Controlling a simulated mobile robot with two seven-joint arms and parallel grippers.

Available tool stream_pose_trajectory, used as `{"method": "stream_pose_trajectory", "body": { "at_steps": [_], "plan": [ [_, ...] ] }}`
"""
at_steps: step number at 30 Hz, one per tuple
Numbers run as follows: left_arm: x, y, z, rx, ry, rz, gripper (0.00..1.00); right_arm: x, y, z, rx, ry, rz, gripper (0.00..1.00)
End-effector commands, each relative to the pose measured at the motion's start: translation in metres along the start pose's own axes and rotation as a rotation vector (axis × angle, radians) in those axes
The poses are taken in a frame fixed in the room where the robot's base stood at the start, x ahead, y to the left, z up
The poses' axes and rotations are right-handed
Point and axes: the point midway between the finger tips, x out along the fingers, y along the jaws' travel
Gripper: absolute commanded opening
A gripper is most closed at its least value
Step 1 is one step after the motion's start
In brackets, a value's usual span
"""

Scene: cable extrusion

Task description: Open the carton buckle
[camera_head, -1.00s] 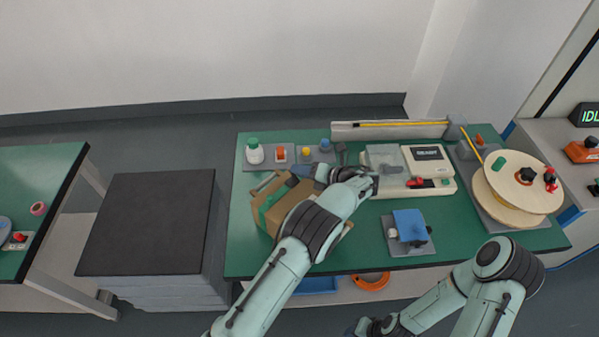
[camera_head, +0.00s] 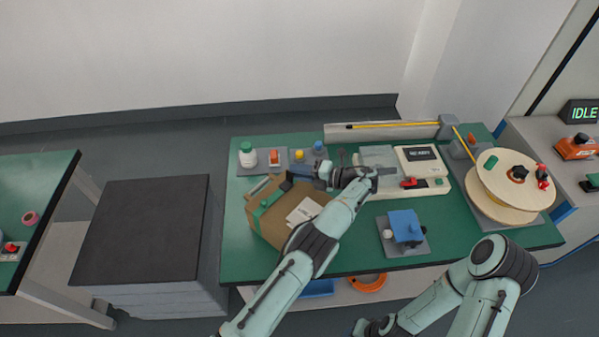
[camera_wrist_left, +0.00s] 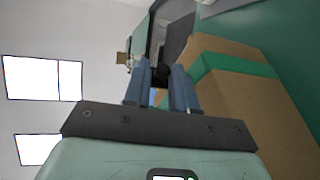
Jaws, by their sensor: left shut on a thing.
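The brown carton (camera_head: 265,220) with a green tape strip sits at the left front of the green bench. It fills the right of the left wrist view (camera_wrist_left: 235,105). My left gripper (camera_head: 302,171) is at the carton's far upper edge, its blue-grey fingers pointing left. In the left wrist view its fingers (camera_wrist_left: 163,78) stand beside the carton, shut on a small dark piece (camera_wrist_left: 157,97), which I take to be the carton buckle; it is mostly hidden between them. My right gripper (camera_head: 366,327) is low at the bottom edge, off the bench, with its fingertips unclear.
A cable spool (camera_head: 505,190) is at the far right. Bare bench shows between carton and fixture.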

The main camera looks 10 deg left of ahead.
Motion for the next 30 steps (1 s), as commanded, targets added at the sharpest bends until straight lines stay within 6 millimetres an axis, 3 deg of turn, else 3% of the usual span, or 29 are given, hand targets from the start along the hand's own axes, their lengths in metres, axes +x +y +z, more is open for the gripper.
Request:
{"method": "stream_pose_trajectory", "body": {
  "at_steps": [1, 7, 8, 9, 10, 30],
  "plan": [
    [0.001, -0.010, -0.004, 0.016, 0.007, -0.012, 0.00, 0.001, 0.001, 0.001, 0.001, -0.001, 0.000, 0.46],
    [0.001, -0.011, -0.005, 0.016, 0.008, -0.012, 0.00, 0.001, 0.001, 0.001, 0.001, -0.001, 0.000, 0.46],
    [0.001, -0.011, -0.005, 0.016, 0.008, -0.012, 0.29, 0.001, 0.001, 0.001, 0.001, -0.001, 0.000, 0.46],
    [0.001, -0.011, -0.005, 0.017, 0.008, -0.011, 0.42, 0.001, 0.001, 0.001, 0.001, -0.001, 0.000, 0.46],
    [0.001, -0.011, -0.005, 0.016, 0.008, -0.011, 0.44, 0.001, 0.001, 0.001, 0.001, -0.001, 0.001, 0.46],
    [-0.001, 0.000, -0.004, 0.003, 0.006, -0.005, 0.44, 0.000, 0.000, 0.000, 0.000, 0.000, 0.000, 0.46]
  ]
}}
